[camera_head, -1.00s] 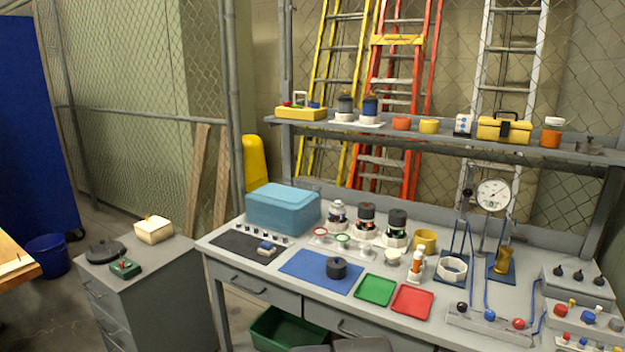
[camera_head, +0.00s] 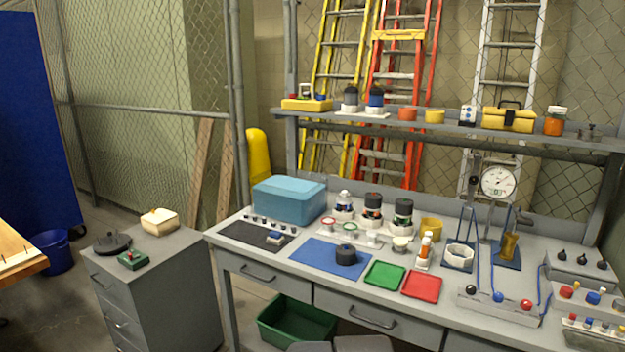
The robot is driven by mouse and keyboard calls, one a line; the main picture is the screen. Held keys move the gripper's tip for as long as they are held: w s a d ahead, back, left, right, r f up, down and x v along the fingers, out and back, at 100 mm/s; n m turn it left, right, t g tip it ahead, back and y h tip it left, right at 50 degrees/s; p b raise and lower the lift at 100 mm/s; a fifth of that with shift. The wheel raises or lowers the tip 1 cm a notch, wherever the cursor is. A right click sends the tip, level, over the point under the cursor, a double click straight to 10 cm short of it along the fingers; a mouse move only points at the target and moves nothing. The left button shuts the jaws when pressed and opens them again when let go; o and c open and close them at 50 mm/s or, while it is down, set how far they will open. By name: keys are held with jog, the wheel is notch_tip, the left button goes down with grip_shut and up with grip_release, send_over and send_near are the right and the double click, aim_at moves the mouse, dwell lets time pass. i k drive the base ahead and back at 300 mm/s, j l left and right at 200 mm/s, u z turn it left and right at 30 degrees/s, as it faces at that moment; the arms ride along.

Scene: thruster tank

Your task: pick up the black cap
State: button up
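A black cap (camera_head: 346,255), round and squat, sits on the blue mat (camera_head: 314,262) on the workbench, near the mat's right side. Other black round tops show on the upright thruster units (camera_head: 373,206) behind it, on the bench. A flat dark round thing (camera_head: 112,243) lies on the grey drawer cabinet at the left. My gripper is not seen in this view, so I cannot see what it holds.
A green tray (camera_head: 385,275) and a red tray (camera_head: 422,287) lie right of the mat. A teal box (camera_head: 289,199) stands behind it. An orange-and-white bottle (camera_head: 424,252) and a dial gauge (camera_head: 498,182) stand farther right. A green bin (camera_head: 298,322) is below the bench.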

aim_at(342, 257)
jog(key=i+l+u, duration=0.45)
jog(key=u, duration=0.2)
jog(key=i+l+u, duration=0.15)
jog(key=l+u, duration=0.15)
jog(key=l, duration=0.15)
jog(key=i+l+u, duration=0.15)
jog(key=l+u, duration=0.2)
